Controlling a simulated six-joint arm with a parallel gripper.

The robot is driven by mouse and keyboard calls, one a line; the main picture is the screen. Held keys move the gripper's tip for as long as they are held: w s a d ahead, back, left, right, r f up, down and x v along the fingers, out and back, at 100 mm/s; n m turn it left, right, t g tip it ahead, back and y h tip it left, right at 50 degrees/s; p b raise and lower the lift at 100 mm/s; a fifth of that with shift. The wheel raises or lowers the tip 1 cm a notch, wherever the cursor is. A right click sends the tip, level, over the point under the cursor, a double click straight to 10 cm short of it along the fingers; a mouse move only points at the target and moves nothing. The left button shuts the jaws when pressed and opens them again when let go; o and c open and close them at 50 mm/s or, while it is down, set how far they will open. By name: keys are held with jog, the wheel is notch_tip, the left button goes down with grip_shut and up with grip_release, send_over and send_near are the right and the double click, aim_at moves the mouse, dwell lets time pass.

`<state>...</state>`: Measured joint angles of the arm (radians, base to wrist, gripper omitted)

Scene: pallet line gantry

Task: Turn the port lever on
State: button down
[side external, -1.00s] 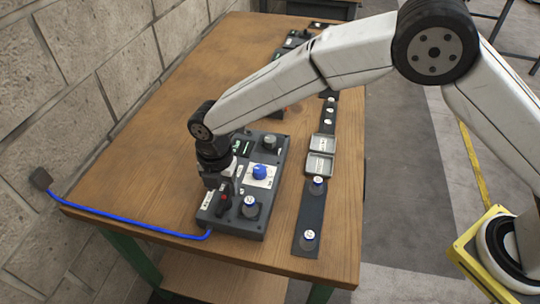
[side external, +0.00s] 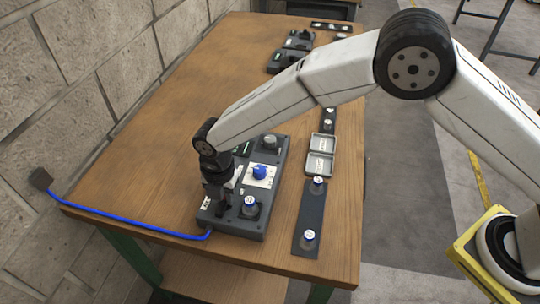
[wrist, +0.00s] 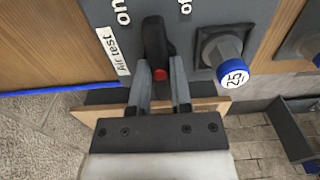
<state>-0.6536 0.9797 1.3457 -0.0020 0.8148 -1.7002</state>
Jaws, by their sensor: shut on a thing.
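The grey control box (side external: 236,224) sits at the near end of the wooden table; its panel (wrist: 240,10) fills the top of the wrist view. A black lever (wrist: 154,42) with a red tip stands on it, beside a white "Air test" label (wrist: 113,50). The lettering "on" shows to the lever's upper left, and a partly cut-off word to its right. My gripper (wrist: 160,88) has its fingers on either side of the lever's red-tipped end and is shut on it. In the side view my gripper (side external: 221,205) hides most of the lever.
A blue-capped knob marked 25 (wrist: 229,47) stands close right of the lever. A blue dial (side external: 260,172) is farther back on the box. A dark strip (side external: 309,213) with blue-capped pieces and grey trays (side external: 320,160) lie right. A blue cable (side external: 120,221) runs left to the wall.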

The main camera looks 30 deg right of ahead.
jog(key=shift+m, duration=0.4)
jog(key=m, duration=0.8)
jog(key=shift+m, duration=0.3)
jog(key=m, duration=0.4)
jog(key=shift+m, duration=2.3)
jog(key=c, duration=0.5)
grip_release()
jog(key=shift+c, duration=0.2)
jog(key=shift+r, duration=0.1)
